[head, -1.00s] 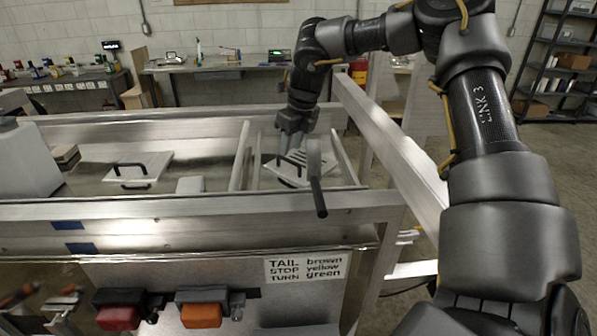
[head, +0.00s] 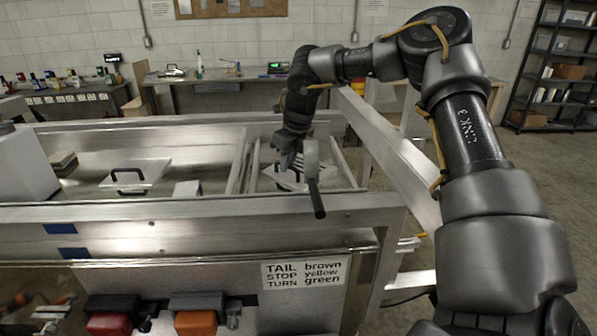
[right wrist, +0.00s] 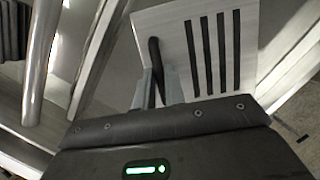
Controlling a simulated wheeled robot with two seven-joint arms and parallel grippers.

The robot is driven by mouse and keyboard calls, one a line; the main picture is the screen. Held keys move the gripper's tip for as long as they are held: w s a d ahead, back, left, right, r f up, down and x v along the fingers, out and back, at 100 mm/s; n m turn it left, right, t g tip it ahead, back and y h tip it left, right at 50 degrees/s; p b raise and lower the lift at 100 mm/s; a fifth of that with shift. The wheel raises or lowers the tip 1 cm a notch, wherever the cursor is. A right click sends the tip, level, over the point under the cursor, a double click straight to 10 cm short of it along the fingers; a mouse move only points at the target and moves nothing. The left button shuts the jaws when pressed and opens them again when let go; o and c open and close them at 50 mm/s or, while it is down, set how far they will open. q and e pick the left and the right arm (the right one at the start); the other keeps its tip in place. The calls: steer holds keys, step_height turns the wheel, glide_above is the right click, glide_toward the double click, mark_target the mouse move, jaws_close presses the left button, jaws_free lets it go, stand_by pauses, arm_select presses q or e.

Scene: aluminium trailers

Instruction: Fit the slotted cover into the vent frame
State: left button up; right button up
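The slotted cover (head: 297,181) is a pale metal plate with several dark slots and a black handle. It is in the narrow right bay of the trailer frame, tilted in the picture. My right gripper (head: 286,160) is down at the cover. In the right wrist view its fingers (right wrist: 158,88) sit close on both sides of the black handle (right wrist: 154,58) and look shut on it, beside the slots of the cover (right wrist: 213,48). I cannot make out the vent frame clearly; the cover and gripper may hide it. My left gripper is not in view.
A plain plate (head: 150,171) with a black handle lies in the wider left bay. Metal rails (head: 241,168) bound the right bay, and a thick front beam (head: 180,213) crosses before it. A grey box (head: 22,165) stands at the far left.

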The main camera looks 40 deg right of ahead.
jaws_close()
steer(key=shift+w+r, duration=0.1)
steer(key=shift+r, duration=0.4)
step_height(320, 180, up, 7)
steer(key=shift+b, duration=0.5)
step_height(320, 180, up, 20)
steer(key=p, duration=1.3)
steer(key=shift+p, duration=0.3)
